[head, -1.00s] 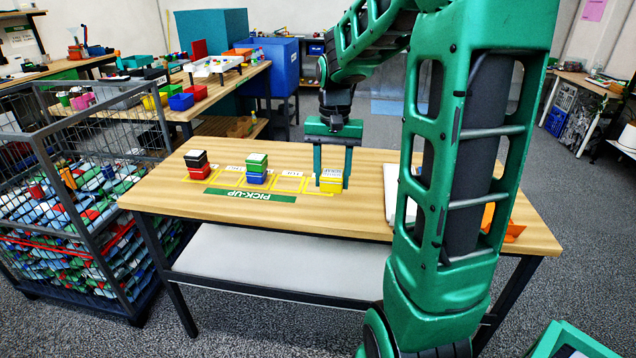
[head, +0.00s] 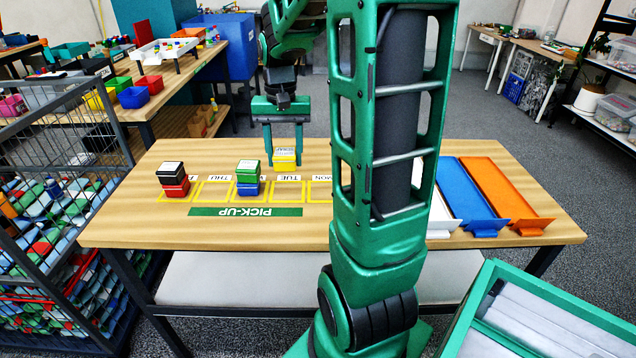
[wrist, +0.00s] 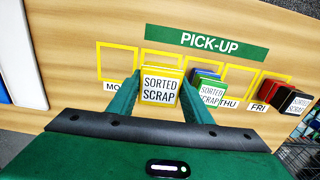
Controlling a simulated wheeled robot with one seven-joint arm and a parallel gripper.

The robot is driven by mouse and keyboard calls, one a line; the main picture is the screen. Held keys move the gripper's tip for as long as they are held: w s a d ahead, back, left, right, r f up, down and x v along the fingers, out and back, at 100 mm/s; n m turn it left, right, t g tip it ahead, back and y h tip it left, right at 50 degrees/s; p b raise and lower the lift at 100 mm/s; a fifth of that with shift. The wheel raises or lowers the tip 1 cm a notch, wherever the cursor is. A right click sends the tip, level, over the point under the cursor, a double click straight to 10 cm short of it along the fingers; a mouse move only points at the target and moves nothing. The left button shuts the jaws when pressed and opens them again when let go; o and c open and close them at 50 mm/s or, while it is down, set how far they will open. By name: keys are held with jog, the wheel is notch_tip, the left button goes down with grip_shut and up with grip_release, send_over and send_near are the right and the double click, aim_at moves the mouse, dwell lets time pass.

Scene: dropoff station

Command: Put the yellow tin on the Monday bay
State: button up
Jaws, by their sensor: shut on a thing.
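The yellow tin (head: 285,159) has a white top label; in the wrist view the tin (wrist: 160,88) reads "SORTED SCRAP". My gripper (head: 285,152) is shut on it, one finger on each side. In the head view the tin shows behind the TUE label; in the wrist view it covers part of the Tuesday bay. Its height above the table is hard to tell. The Monday bay (wrist: 117,62) is a yellow outline, empty where visible, one place left of the tin in the wrist view. In the head view my arm partly hides this bay (head: 319,192).
A green-on-blue stack (head: 248,179) stands in the Wednesday bay, and a black-on-red stack (head: 173,180) in the Friday bay. Thursday's bay is empty. A blue tray (head: 465,198) and an orange tray (head: 505,195) lie at the right. A wire cage (head: 60,220) stands left.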

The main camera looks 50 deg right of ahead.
send_over(325, 191)
notch_tip(325, 191, down, 6)
jog(key=shift+w+a+r, duration=0.1)
jog(key=shift+f, duration=2.05)
jog(key=o, duration=1.2)
jog(key=shift+f, duration=0.1)
notch_tip(325, 191, up, 11)
jog(key=s+a+f+n, duration=0.1)
jog(key=s+a+n, duration=0.2)
jog(key=s+a, duration=1.1)
jog(key=shift+a+f, duration=0.15)
jog(key=shift+a, duration=1.1)
